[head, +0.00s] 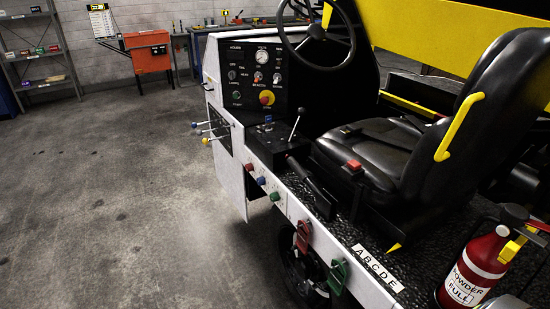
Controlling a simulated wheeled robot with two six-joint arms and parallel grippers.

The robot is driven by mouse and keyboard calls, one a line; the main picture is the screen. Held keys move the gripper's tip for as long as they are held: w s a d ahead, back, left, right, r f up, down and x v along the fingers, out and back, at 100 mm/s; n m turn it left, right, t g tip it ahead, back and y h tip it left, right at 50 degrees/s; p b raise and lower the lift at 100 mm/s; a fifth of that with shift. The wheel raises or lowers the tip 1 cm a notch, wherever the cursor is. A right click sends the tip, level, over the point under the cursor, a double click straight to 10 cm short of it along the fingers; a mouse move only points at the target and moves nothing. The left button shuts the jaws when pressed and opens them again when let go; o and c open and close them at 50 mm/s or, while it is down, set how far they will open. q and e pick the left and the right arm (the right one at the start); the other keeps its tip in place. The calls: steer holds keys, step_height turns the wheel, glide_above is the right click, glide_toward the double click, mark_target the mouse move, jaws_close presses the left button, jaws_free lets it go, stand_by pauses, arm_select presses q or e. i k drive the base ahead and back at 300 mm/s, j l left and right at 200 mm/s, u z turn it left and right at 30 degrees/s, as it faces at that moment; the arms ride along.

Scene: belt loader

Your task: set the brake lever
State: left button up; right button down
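Neither of my grippers is in view. A black bar-like lever (312,188), which looks like the brake lever, lies low and slanted beside the seat, along the near side of the platform. Its far end is raised toward the console and its other end is lower, near the seat base. No label on it can be read, so I cannot tell its setting for sure. A thin upright metal lever (295,124) stands on the small black console (265,145) ahead of it.
The black seat (465,130) with a yellow armrest (458,125) stands right of the lever. A dashboard with a red knob (267,97) and a steering wheel (318,30) are ahead. A fire extinguisher (470,270) is at bottom right. The floor at left is clear.

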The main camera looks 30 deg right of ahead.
mark_target(301, 173)
steer(key=i+j+z, duration=0.2)
steer(key=i, duration=0.65)
